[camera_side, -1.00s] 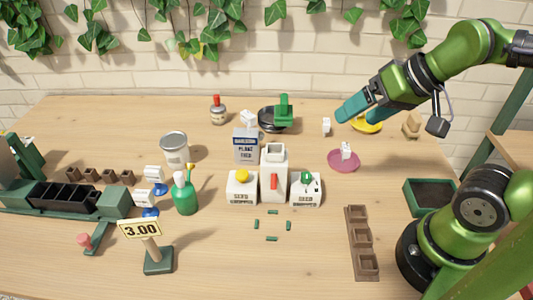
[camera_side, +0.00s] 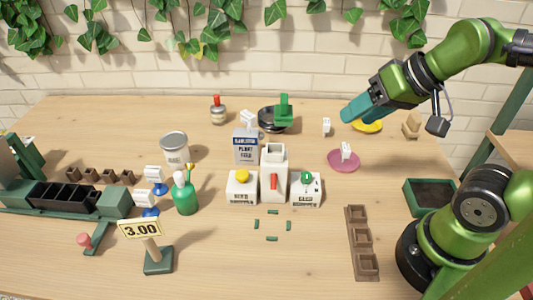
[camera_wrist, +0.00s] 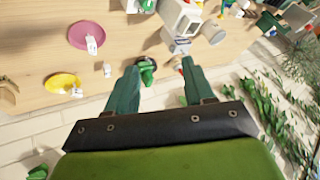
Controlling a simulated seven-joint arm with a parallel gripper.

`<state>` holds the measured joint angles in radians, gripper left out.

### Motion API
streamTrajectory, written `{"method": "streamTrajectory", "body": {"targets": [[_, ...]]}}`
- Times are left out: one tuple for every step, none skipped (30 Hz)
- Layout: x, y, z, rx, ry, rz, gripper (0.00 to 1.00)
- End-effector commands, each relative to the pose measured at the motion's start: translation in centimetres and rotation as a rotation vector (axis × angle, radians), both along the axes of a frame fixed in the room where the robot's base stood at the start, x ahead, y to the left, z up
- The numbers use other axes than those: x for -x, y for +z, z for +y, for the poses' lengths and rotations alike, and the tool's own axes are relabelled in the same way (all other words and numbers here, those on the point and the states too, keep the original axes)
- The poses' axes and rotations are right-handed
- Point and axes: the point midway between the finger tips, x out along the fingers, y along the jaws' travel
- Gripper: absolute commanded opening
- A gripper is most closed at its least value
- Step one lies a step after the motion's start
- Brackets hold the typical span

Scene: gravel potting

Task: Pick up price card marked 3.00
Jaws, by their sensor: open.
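My gripper (camera_side: 351,113) hangs over the back right of the table, far from the card. Its two teal fingers overlap in the side view. In the wrist view my gripper (camera_wrist: 158,70) shows its fingers apart, with nothing between them.
A pink saucer (camera_side: 332,163) and yellow saucer (camera_side: 377,126) lie near my gripper.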

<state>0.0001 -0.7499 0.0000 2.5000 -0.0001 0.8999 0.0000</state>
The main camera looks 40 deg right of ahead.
Motion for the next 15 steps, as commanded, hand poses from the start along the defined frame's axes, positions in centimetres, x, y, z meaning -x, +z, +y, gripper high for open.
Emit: {"method": "streamTrajectory", "body": {"targets": [[0.0, 0.0, 0.0, 0.000, 0.000, 0.000, 0.45], [0.0, 0.0, 0.0, 0.000, 0.000, 0.000, 0.40], [0.0, 0.0, 0.0, 0.000, 0.000, 0.000, 0.39], [0.0, 0.0, 0.0, 0.000, 0.000, 0.000, 0.39], [0.0, 0.0, 0.0, 0.000, 0.000, 0.000, 0.39], [0.0, 0.0, 0.0, 0.000, 0.000, 0.000, 0.39], [0.0, 0.0, 0.0, 0.000, 0.000, 0.000, 0.39], [0.0, 0.0, 0.0, 0.000, 0.000, 0.000, 0.39], [0.0, 0.0, 0.0, 0.000, 0.000, 0.000, 0.39], [0.0, 0.0, 0.0, 0.000, 0.002, 0.000, 0.39], [-0.1, 0.1, 0.1, 0.003, 0.009, 0.000, 0.39], [-0.4, 0.3, 0.4, 0.009, 0.024, -0.001, 0.39], [-0.7, 0.4, 0.7, 0.017, 0.043, 0.001, 0.39], [-1.1, 0.6, 1.0, 0.026, 0.065, 0.001, 0.39], [-1.8, 0.9, 1.7, 0.044, 0.107, 0.001, 0.39]]}}
